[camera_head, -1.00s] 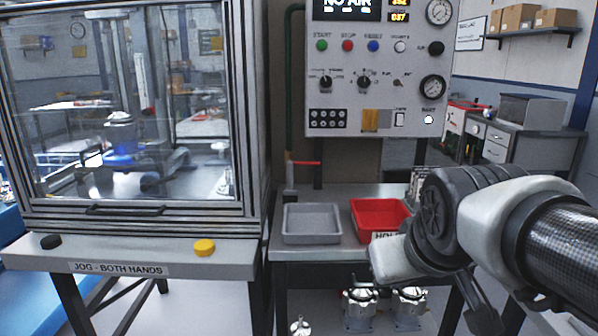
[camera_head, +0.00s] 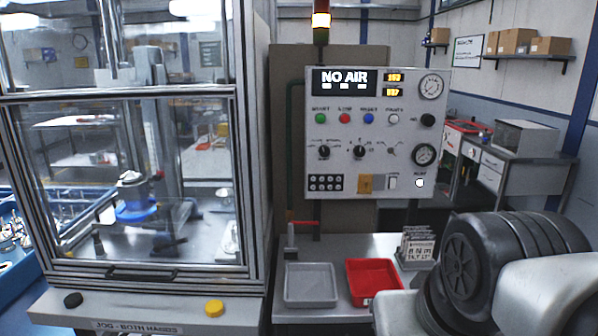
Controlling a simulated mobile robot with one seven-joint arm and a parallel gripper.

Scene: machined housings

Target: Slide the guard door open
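The guard door (camera_head: 150,185) is a clear panel in a metal frame on the front of the machine enclosure at left. It is down, covering the lower front. A dark handle (camera_head: 142,273) runs along its bottom edge. Behind the glass I see a fixture with a blue ring and a pale part on it (camera_head: 135,190). My arm is at the lower right, well apart from the door. My gripper is outside the picture.
A grey tray (camera_head: 311,285) and a red tray (camera_head: 374,280) sit on the side table. Black (camera_head: 73,300) and yellow (camera_head: 214,308) buttons are on the ledge below the door.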

